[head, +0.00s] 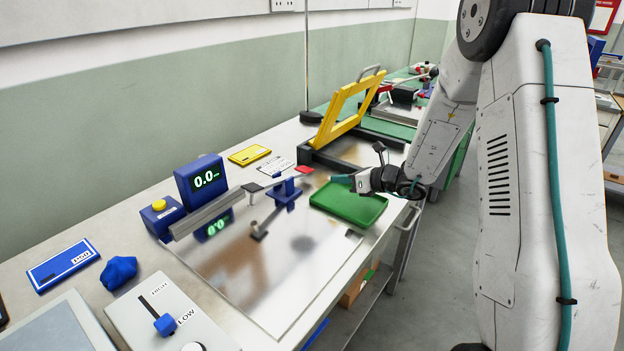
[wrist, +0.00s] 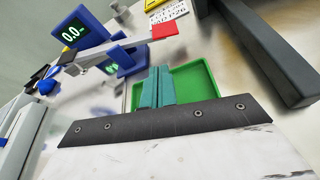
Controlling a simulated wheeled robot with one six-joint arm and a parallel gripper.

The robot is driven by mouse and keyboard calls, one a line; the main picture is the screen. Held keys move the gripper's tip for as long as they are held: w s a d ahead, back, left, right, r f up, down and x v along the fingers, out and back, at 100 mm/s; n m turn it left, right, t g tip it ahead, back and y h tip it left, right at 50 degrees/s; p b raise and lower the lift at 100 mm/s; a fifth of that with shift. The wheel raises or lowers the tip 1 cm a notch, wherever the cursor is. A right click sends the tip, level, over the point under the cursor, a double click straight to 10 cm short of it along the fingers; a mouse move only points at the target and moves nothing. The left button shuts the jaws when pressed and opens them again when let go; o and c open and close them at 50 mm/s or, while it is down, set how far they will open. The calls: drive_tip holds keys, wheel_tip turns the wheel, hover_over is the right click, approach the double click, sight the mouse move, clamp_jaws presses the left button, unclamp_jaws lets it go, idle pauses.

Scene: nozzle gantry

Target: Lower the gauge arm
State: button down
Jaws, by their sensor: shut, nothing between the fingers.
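The gauge arm (head: 296,180) is a thin grey bar carried on a blue post (head: 284,194), with a dark pad at its left end. It looks raised above the shiny plate. It also shows in the wrist view (wrist: 112,50), its right end close to a red square (wrist: 165,31); I cannot tell if they touch. A blue display (head: 200,179) behind it reads about 0.0. My gripper (head: 341,178) has teal fingers, shut and empty, right of the bar's end and apart from it. The fingers show in the wrist view (wrist: 155,87) over the green tray.
The green tray (head: 347,212) lies below my gripper. A yellow frame (head: 342,108) on a dark base stands behind. A blue box with a yellow button (head: 161,212) and a HIGH/LOW slider box (head: 165,314) are at left. The shiny plate (head: 285,285) is mostly clear in front.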

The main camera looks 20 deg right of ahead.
sight(312, 187)
drive_tip(key=shift+a, duration=0.1)
drive_tip(key=x, duration=1)
